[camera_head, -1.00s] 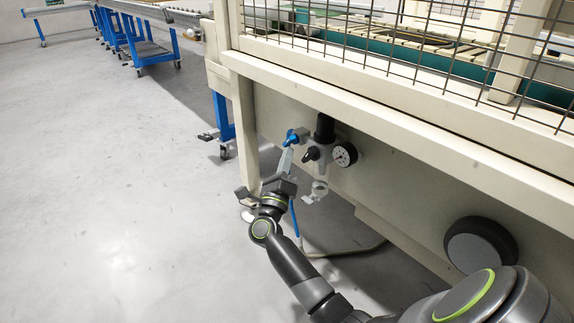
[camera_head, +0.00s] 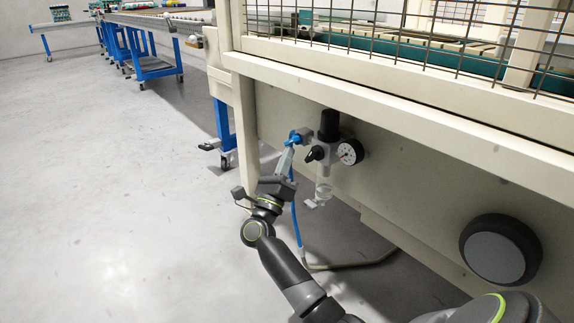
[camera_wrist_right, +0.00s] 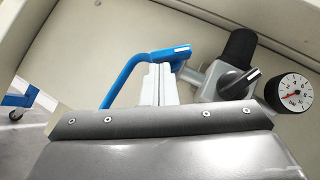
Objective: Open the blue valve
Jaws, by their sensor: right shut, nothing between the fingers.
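The blue valve (camera_head: 295,135) sits at the left end of the air regulator assembly under the machine's edge. In the right wrist view the blue valve part (camera_wrist_right: 172,54) lies right at the tips of my right gripper (camera_wrist_right: 160,76). A blue bar or tube runs from it down to the left, passing beside the fingers. My right gripper (camera_head: 286,154) is shut with nothing between its fingers, its pale fingertips just below the valve. Whether they touch it I cannot tell. My left gripper is not in view.
The regulator's black knob (camera_head: 328,124) and pressure gauge (camera_head: 351,151) sit just right of the valve. The cream machine panel (camera_head: 420,190) is behind, with a cream leg (camera_head: 246,135) to the left. Open floor (camera_head: 110,210) lies left.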

